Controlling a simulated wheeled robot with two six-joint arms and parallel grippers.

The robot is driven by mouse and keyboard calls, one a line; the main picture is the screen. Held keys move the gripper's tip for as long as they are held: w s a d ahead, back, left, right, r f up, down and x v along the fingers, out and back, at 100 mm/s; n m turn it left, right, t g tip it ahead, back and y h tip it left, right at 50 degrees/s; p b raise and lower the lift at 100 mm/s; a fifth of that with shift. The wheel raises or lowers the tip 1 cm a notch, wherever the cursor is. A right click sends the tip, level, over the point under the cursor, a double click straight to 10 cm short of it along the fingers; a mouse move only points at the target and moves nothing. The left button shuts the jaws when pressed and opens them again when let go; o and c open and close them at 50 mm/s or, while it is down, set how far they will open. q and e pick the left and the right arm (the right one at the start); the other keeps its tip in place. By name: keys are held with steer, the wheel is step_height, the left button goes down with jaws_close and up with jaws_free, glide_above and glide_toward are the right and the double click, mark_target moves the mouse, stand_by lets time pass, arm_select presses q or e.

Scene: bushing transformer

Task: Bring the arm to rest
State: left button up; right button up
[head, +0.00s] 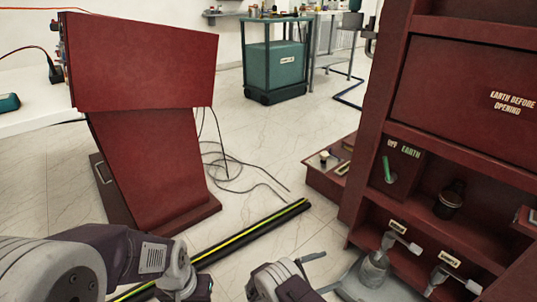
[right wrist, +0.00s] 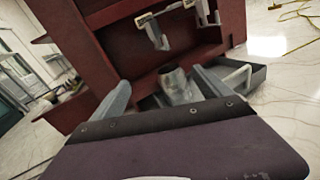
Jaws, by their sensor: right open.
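My right gripper (head: 318,272) shows at the bottom centre of the head view, low in front of the dark red cabinet (head: 440,72). Its two fingers are apart with nothing between them, and they also show spread in the right wrist view (right wrist: 160,80). Beyond the fingers, a grey bushing-like fitting (head: 374,272) stands on a grey tray (head: 350,284); it also shows in the right wrist view (right wrist: 174,84). I cannot tell the exact gap between fingers and fitting. My left arm comes in at lower left, bent; its fingers are cut off by the bottom edge.
Grey T-shaped fittings (head: 400,243) sit at the cabinet's lower openings. A dark red console (head: 150,120) stands at left. A black and yellow strip (head: 255,232) runs across the floor, with loose black cables (head: 232,172) near it. The floor towards the teal cart (head: 275,66) is mostly clear.

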steer(key=s+d+r+m+g+y+p, duration=0.1)
steer(key=d+r+m+g+p, duration=0.15)
steer(key=r, duration=0.65)
steer(key=s+d+r+m+g+y+p, duration=0.15)
steer(key=d+r+m+p, duration=0.25)
steer(key=r, duration=0.5)
steer(key=s+d+r+m+g+y+p, duration=0.1)
steer(key=d+r+m+g+y+p, duration=0.15)
steer(key=r, duration=0.75)
steer(key=s+r+m+g+y+p, duration=0.2)
steer(key=s+r+m+y+p, duration=0.3)
steer(key=s, duration=0.4)
steer(key=s+a+f+m+t+y+p, duration=0.1)
steer(key=s+a+f+m+t+y, duration=0.2)
steer(key=s+a+m+y, duration=0.45)
step_height(320, 180, up, 38)
steer(key=w+a+n+t+p, duration=0.1)
steer(key=w+a+p, duration=0.1)
steer(key=p, duration=3.6)
steer(key=shift+w+a+h, duration=0.4)
steer(key=shift+h, duration=0.05)
